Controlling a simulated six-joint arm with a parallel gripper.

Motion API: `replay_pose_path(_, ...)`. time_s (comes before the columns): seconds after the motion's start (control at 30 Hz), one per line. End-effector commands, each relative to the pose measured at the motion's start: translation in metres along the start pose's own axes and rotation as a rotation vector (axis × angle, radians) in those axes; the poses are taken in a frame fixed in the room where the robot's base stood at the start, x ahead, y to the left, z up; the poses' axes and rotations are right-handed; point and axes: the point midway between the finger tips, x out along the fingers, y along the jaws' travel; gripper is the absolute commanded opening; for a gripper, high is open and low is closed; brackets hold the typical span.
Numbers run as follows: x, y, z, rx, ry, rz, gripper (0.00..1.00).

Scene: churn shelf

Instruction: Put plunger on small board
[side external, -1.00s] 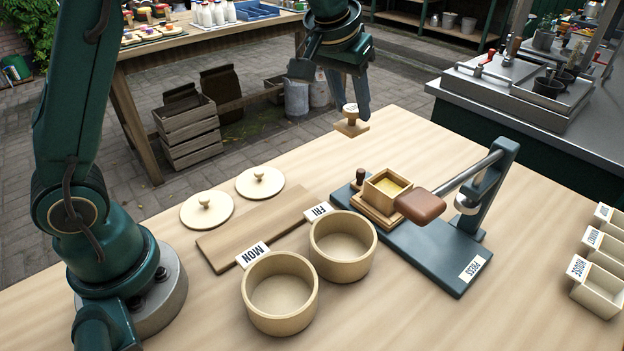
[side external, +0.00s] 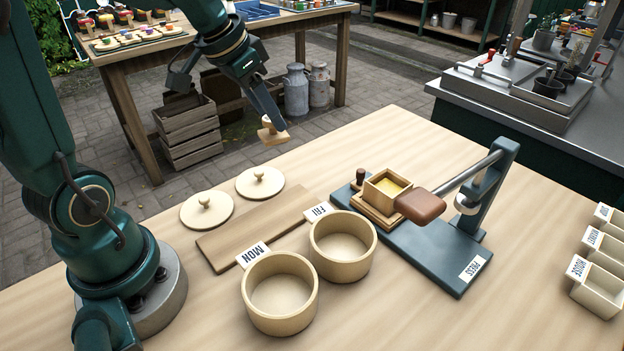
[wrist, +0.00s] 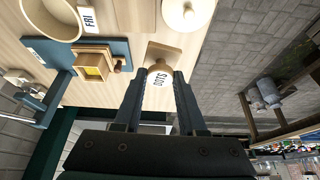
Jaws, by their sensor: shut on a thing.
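My gripper (side external: 268,116) is shut on the plunger (side external: 273,136), a small wooden piece with a square plate and a round knob. It hangs tilted in the air at the table's far edge, behind the round lids. In the wrist view the plunger (wrist: 165,52) sits between the fingertips (wrist: 160,80), and its knob top reads "DOTS". A flat brown wooden board (side external: 250,230) lies on the table between the lids and the round tubs, with nothing on it. Part of the plunger's knob is hidden by the fingers.
Two lids (side external: 207,210) (side external: 260,182) lie behind the board. Tubs marked MON (side external: 280,318) and FRI (side external: 343,272) stand in front of it. The blue press (side external: 445,262), with a butter-filled wooden box (side external: 382,205), stands right. Small labelled bins (side external: 600,290) sit at far right.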

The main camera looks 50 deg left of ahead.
Motion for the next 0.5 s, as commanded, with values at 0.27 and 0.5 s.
replay_pose_path(0.27, -0.016, -0.034, 0.050, -0.187, 0.001, -0.087, 0.00)
replay_pose_path(0.5, -0.013, -0.035, 0.051, -0.220, -0.006, -0.098, 0.00)
